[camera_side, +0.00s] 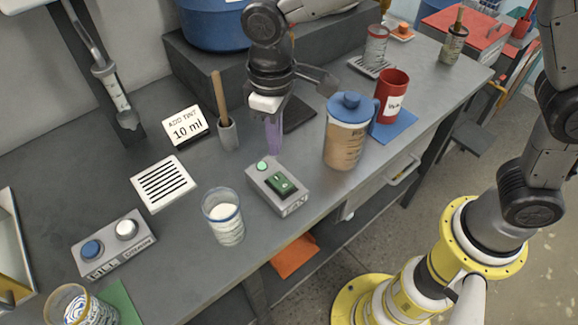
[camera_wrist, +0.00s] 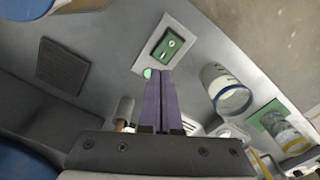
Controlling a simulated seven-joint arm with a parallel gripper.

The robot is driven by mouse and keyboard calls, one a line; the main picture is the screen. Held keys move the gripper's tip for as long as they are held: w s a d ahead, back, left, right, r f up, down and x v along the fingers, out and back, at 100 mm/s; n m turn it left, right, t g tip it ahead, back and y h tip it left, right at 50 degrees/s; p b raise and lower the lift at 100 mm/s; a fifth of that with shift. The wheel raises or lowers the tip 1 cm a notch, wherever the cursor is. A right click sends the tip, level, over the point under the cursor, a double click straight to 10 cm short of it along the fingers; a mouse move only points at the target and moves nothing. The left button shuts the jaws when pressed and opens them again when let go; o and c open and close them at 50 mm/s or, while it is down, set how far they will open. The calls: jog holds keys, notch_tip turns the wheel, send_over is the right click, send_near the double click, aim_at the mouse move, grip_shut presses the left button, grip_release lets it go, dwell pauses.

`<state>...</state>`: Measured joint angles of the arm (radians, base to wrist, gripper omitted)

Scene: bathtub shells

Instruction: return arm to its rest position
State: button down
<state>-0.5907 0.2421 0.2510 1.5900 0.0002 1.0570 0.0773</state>
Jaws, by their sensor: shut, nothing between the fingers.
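My gripper (camera_side: 274,150) hangs over the bench with its purple fingers pointing down. The fingers are together and hold nothing. In the side view the fingertips are just behind a grey switch box (camera_side: 292,204) with a green rocker switch and a lit green lamp. In the wrist view the closed fingers (camera_wrist: 160,74) point towards the same box (camera_wrist: 181,24), with the tips near its lamp. I cannot tell the exact gap between the tips and the box.
A lidded jug (camera_side: 345,145) and a red mug (camera_side: 391,98) stand right of my gripper. A wooden-handled tool in a holder (camera_side: 228,136) stands left. A glass (camera_side: 226,225) stands in front. A blue tub (camera_side: 212,28) is behind on a raised block. Space above the bench front looks free.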

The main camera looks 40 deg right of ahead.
jog(key=s+d+r+m+t, duration=0.2)
jog(key=s+d+r, duration=0.1)
jog(key=d+r, duration=0.45)
jog(key=s+d+r+m+t, duration=0.25)
jog(key=d+r, duration=0.35)
jog(key=d, duration=0.3)
jog(key=s+d+f, duration=0.2)
jog(key=s+d, duration=0.1)
jog(key=s, duration=0.3)
jog(key=s+d+f+m+t, duration=0.1)
jog(key=s+d+f, duration=0.2)
jog(key=s, duration=0.4)
jog(key=shift+s+d+f, duration=0.2)
jog(key=shift+d, duration=0.4)
